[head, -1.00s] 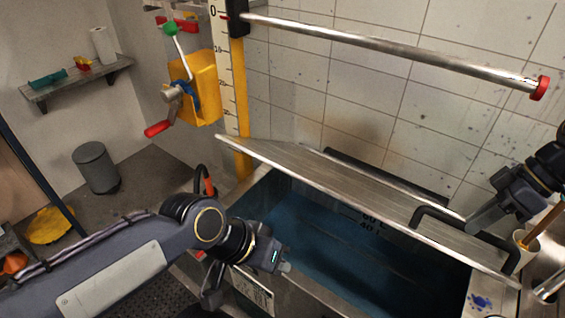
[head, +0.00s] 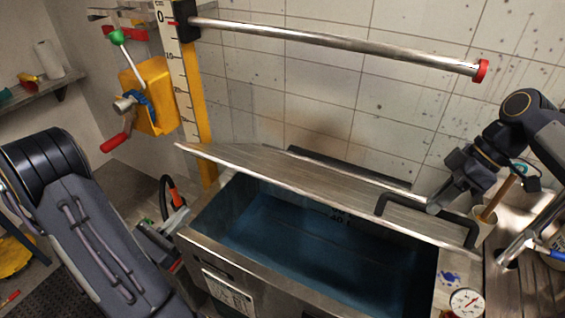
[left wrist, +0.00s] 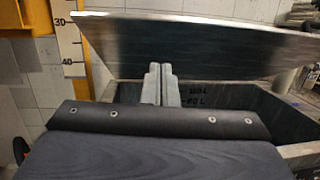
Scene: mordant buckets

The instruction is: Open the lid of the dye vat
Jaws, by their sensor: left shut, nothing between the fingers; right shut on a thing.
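The dye vat is a steel tub (head: 212,262) with a blue interior, below the wall. Its grey lid (head: 290,180) stands raised and tilted at the back, leaving the front of the vat open. The lid also shows across the left wrist view (left wrist: 190,45). My right gripper (head: 434,206) is shut on the dark lid handle (head: 428,212) near the lid's right end. My left gripper (head: 178,220) is shut and empty, close to the vat's left rim. Its closed fingers (left wrist: 161,82) show before the vat opening in the left wrist view.
A metal rail (head: 330,40) with a red end runs along the tiled wall above the lid. A yellow crank box (head: 150,95) hangs left of the scale post. A cup (head: 483,228) and a dial (head: 467,303) are at the right.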

